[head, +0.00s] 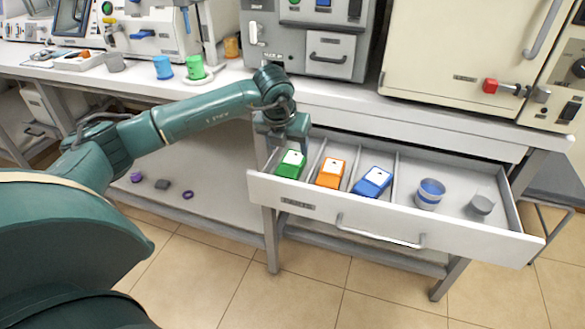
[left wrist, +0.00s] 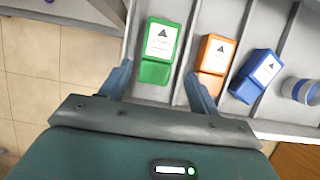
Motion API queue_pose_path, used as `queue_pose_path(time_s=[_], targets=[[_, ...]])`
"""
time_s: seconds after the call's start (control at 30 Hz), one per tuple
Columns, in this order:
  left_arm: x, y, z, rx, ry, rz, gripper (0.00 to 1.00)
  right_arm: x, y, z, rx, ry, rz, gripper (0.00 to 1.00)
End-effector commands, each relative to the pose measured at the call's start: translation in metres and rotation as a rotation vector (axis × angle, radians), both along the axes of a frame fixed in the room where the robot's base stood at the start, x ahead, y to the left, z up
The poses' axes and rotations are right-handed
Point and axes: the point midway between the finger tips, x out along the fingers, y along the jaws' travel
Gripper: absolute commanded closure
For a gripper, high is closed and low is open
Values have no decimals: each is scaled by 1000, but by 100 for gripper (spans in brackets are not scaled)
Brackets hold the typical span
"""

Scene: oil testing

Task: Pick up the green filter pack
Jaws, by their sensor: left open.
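The green filter pack (head: 290,164) lies in the leftmost compartment of the open drawer (head: 380,224), with a white label on top. It also shows in the left wrist view (left wrist: 159,51), beyond and between my fingers. My left gripper (head: 282,140) is above the back of that compartment, its fingers pointing down. In the left wrist view the left gripper (left wrist: 160,88) is open and empty, one finger on each side of the green pack's line. My right gripper is in neither view.
Thin dividers (head: 389,178) separate compartments. The bench edge (head: 420,118) overhangs the drawer's back.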

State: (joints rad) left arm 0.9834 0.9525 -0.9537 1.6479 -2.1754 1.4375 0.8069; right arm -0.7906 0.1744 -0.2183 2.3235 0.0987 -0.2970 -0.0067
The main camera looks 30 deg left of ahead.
Motion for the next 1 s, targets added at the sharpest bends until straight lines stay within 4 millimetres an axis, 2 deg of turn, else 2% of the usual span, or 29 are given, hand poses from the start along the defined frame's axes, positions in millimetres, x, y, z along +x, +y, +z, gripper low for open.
queue_pose_path(time_s=[0.1,0.37,0.63,0.77,1.0], targets=[[7,1,-21,-1,3,1,38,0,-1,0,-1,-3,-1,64],[15,4,-40,-2,2,-2,38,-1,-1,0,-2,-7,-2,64],[27,9,-76,-2,1,-3,38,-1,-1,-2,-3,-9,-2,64],[30,10,-83,-3,0,-2,38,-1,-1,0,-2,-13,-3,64],[30,10,-83,-2,0,-3,38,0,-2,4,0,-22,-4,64]])
